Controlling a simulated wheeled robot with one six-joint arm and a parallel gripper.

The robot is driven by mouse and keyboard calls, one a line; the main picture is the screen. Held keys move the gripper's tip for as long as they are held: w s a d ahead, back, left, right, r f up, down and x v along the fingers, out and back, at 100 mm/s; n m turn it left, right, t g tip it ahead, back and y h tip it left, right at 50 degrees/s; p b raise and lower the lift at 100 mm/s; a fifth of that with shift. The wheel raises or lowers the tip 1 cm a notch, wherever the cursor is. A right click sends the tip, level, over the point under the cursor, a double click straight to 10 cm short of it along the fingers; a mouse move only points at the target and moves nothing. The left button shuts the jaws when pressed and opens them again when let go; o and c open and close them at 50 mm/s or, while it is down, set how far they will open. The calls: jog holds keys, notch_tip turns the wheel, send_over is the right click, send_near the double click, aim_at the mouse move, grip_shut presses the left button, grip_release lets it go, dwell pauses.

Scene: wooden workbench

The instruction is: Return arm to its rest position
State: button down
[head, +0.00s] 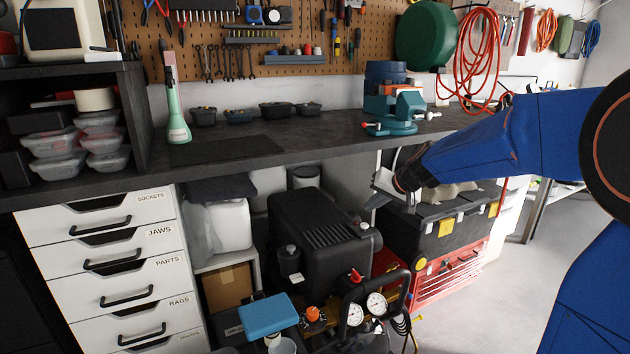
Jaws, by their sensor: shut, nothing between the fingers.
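My gripper (373,203) is at the end of my blue arm, which reaches in from the right side of the head view. It is in front of the bench edge, over the black toolbox area and to the right of the black compressor. The gripper appears apart from the bench top.
Below are a black compressor (315,235), a black toolbox (420,232) and a red tool chest (452,272). White drawers (120,265) stand left. Grey floor (500,300) is clear at right.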

jog(key=s+d+f+n+g+h, duration=0.1)
jog(key=s+d, duration=0.1)
jog(key=s, duration=1.2)
jog(key=s+d+f+n+g+h, duration=0.1)
jog(key=s+d+f, duration=0.1)
jog(key=s, duration=1.2)
jog(key=s+d+f+h, duration=0.1)
jog(key=s+d+h, duration=0.1)
jog(key=s, duration=1.3)
jog(key=shift+d+f+n+g, duration=0.2)
jog(key=shift+f+n+g, duration=0.05)
jog(key=shift+n+g, duration=0.15)
jog(key=shift+w, duration=0.1)
